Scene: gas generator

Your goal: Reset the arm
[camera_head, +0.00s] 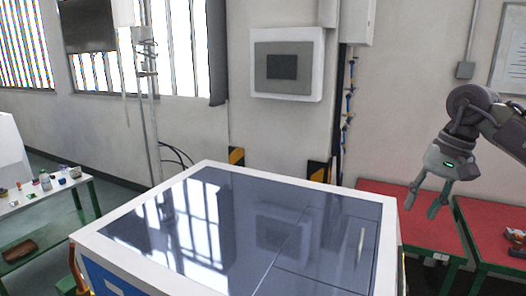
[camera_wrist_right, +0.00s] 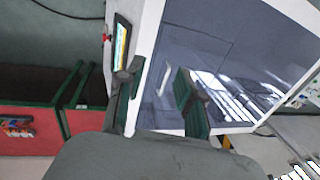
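My right gripper (camera_head: 428,202) hangs at the right of the head view, above the red-topped tables and to the right of the large white cabinet. Its two fingers are apart with nothing between them. In the right wrist view the spread fingers (camera_wrist_right: 155,92) show in front of the cabinet's white edge and dark glossy top, apart from each other. My left gripper is not in either view.
The white cabinet with a dark glossy top (camera_head: 230,225) and a small handle (camera_head: 361,247) fills the front middle. Red-topped tables (camera_head: 400,213) stand at the right. A side table (camera_head: 40,200) with small items stands at the left. A grey-white wall box (camera_head: 287,65) hangs behind.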

